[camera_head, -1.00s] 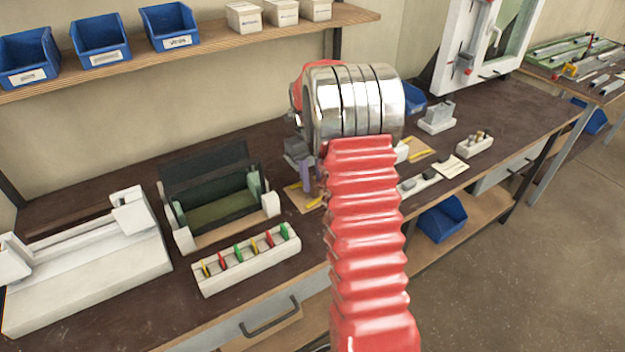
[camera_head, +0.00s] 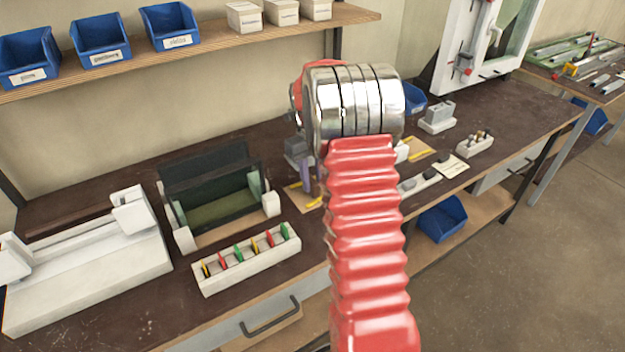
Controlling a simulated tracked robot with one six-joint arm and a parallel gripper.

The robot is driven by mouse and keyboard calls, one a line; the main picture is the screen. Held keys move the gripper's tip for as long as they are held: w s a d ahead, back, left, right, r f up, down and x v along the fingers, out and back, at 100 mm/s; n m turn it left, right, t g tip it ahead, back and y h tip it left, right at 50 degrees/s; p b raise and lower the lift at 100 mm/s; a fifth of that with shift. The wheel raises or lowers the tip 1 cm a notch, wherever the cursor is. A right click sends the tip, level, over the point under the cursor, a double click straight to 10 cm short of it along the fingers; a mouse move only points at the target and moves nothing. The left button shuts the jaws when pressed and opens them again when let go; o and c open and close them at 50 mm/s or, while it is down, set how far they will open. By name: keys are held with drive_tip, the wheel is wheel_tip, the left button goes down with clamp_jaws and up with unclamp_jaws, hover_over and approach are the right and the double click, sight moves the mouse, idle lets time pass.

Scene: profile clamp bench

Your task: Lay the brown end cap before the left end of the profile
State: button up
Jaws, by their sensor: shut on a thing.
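My gripper (camera_head: 304,172) shows only in part, as a grey and purplish piece at the left of my red-sleeved arm. It hangs over the left part of a light wooden board (camera_head: 297,197) with yellow marks. The arm hides the rest of the gripper and whatever is between the fingertips. I cannot make out the brown end cap. The arm also covers the middle of the board, and I cannot make out the profile or its left end. A small white block (camera_head: 402,151) shows just right of the arm, near the board's right end.
A rack of coloured pieces (camera_head: 247,262) and a dark open case (camera_head: 215,190) stand left of the arm. A white fixture (camera_head: 85,285) fills the bench's left end. Grey blocks (camera_head: 437,117) and a small holder (camera_head: 475,146) stand right.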

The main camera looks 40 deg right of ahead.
drive_tip(key=shift+f, duration=0.15)
drive_tip(key=o, duration=1.1)
drive_tip(key=shift+r, duration=4.05)
